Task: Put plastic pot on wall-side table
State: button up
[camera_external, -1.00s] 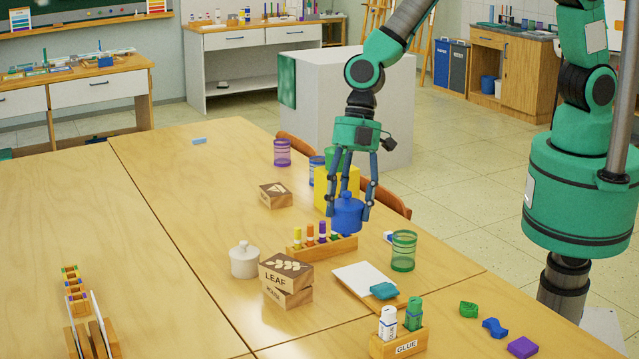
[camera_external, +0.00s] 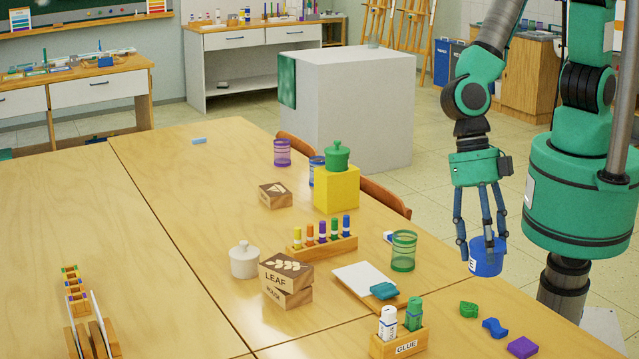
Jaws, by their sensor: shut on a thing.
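My gripper (camera_external: 483,245) is shut on a blue pot (camera_external: 487,262) and holds it in the air beyond the right edge of the big wooden table, near my base. The fingers are around the pot's upper part, and a pale label with a letter shows on its left side. Against the back wall stand a wooden-topped table with white drawers (camera_external: 97,92) at the left and a white-fronted table (camera_external: 236,42) to its right. I cannot tell which one is the wall-side table. Both are far from my gripper.
On the big table (camera_external: 60,215) are a green lidded pot (camera_external: 337,157) on a yellow block (camera_external: 336,190), a white lidded pot (camera_external: 244,262), a marker rack (camera_external: 322,246), a green mesh cup (camera_external: 403,251) and stamp blocks (camera_external: 286,275). A white cabinet (camera_external: 355,105) and chair stand behind.

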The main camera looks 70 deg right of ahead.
jog(key=shift+s+f+n, duration=0.15)
jog(key=shift+s+f, duration=0.1)
jog(key=shift+s, duration=0.3)
jog(key=shift+s+f+n, duration=0.15)
jog(key=shift+s+f, duration=0.1)
jog(key=shift+s, duration=0.25)
notch_tip(320, 180, down, 9)
jog(key=shift+w, duration=0.15)
jog(key=shift+a+r, duration=0.1)
jog(key=shift+a, duration=0.1)
jog(key=w+a, duration=0.2)
jog(key=a, duration=0.2)
jog(key=w+a+f, duration=0.1)
jog(key=w+a, duration=0.1)
jog(key=a, duration=0.3)
jog(key=w+a, duration=0.2)
jog(key=a, duration=0.2)
jog(key=shift+w+a+f, duration=0.15)
jog(key=shift+w+a, duration=0.1)
jog(key=shift+w, duration=0.05)
jog(key=shift+w+a+f, duration=0.15)
jog(key=shift+w+a, duration=0.05)
jog(key=shift+a, duration=0.2)
jog(key=shift+f, duration=1.65)
jog(key=o, duration=1.1)
